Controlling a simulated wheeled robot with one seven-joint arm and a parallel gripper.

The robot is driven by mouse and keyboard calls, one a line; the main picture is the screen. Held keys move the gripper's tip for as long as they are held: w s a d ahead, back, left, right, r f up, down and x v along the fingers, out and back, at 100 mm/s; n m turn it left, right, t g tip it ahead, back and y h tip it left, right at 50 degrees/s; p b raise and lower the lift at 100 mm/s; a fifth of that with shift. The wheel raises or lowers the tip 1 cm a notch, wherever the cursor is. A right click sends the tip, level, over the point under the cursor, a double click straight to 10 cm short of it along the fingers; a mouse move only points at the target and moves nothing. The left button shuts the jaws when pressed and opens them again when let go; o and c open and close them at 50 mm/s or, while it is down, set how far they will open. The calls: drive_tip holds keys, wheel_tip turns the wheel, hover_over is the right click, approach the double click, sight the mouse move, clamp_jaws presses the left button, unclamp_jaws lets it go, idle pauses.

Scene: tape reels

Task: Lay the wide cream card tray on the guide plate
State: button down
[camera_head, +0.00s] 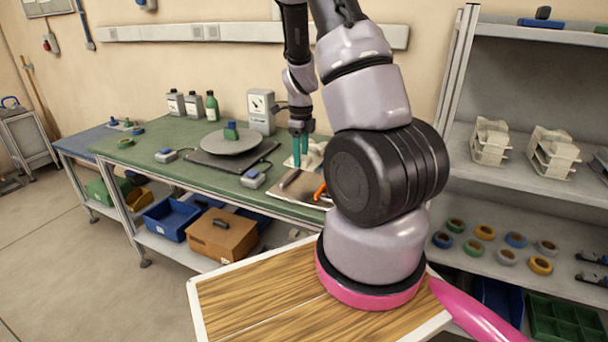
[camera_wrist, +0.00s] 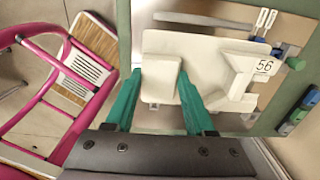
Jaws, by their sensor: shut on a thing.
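The wide cream card tray (camera_wrist: 205,80) fills the middle of the wrist view, with a raised block and a white label reading 56 at its right. My gripper (camera_wrist: 160,77) has its green fingers closed around the tray's near part. In the head view my gripper (camera_head: 300,150) points down over the green bench, and my arm hides most of the tray. A tan plate, which looks like the guide plate (camera_wrist: 220,8), lies beneath and beyond the tray with a grey bar on it. The plate also shows in the head view (camera_head: 283,198). I cannot tell whether tray and plate touch.
On the green bench (camera_head: 185,150) a round grey turntable (camera_head: 232,144) stands left of my gripper, with a grey meter box (camera_head: 261,112) behind. Orange and green fittings sit close to the plate. Shelves with cream stacks (camera_head: 490,142) and tape reels stand at right.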

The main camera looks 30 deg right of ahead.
sight(301, 191)
wheel_tip(301, 191, down, 10)
drive_tip(key=shift+r, duration=0.25)
drive_tip(key=shift+f, duration=0.1)
drive_tip(key=shift+c, duration=1.3)
unclamp_jaws()
